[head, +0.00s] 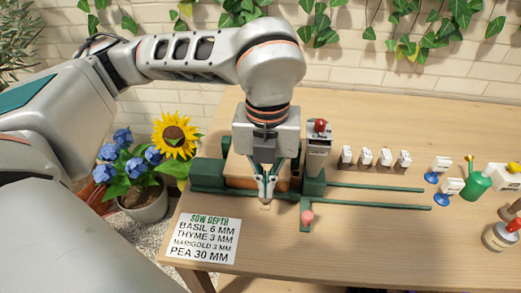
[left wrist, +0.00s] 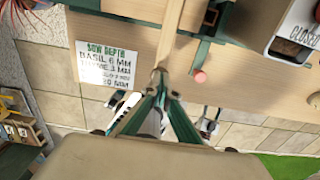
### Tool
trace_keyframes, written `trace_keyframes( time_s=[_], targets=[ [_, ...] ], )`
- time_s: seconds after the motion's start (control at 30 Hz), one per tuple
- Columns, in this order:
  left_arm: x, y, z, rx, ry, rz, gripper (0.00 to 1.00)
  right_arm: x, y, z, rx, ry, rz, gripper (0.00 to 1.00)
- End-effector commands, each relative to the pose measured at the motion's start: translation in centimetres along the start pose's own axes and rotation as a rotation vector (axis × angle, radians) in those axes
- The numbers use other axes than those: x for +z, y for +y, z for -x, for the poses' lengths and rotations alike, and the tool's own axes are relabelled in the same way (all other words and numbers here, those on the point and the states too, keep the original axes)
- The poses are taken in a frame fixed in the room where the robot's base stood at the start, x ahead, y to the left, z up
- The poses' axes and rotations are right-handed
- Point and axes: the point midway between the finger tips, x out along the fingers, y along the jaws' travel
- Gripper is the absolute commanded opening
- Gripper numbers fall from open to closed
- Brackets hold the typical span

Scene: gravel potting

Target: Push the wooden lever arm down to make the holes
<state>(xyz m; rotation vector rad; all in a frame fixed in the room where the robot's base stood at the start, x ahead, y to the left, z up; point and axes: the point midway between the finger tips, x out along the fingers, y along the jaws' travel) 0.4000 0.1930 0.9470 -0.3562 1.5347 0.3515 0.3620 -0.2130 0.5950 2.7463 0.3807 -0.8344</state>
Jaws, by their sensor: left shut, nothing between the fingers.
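My left gripper (head: 266,190) points down over the green press frame (head: 208,176), its fingers shut together with nothing between them. In the left wrist view the wooden lever arm (left wrist: 166,45) is a light bar whose end lies right at the closed fingertips (left wrist: 160,92). I cannot tell whether they touch it. In the head view the gripper hides most of the lever, and only a pale wooden tip shows below the fingers. A brown wooden block (head: 240,170) sits behind the gripper in the frame. My right gripper is in neither view.
A grey dispenser (head: 318,155) with a red knob stands right of the gripper. A pink-tipped green handle (head: 307,217) juts forward. Green rails (head: 375,197) run right. A sow depth card (head: 204,238) lies front left. A flower pot (head: 145,200) stands left of the table.

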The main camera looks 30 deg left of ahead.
Motion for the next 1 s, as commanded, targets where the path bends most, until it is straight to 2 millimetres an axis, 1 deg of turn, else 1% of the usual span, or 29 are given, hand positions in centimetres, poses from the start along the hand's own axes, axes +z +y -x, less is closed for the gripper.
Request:
trace_keyframes(
  time_s=[0.03,0.63,0.87,1.0],
  targets=[
    [-0.13,0.11,-0.53,0.007,0.007,-0.001,0.0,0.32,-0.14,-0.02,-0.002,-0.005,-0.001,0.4],
    [-0.31,0.18,-1.07,0.012,0.015,-0.004,0.0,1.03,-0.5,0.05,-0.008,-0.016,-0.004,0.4],
    [-0.34,0.17,-1.11,0.012,0.016,-0.005,0.0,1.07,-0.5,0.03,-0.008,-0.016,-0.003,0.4],
    [-0.35,0.15,-0.37,0.011,0.013,-0.006,0.0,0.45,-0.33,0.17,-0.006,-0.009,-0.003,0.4]
  ],
)
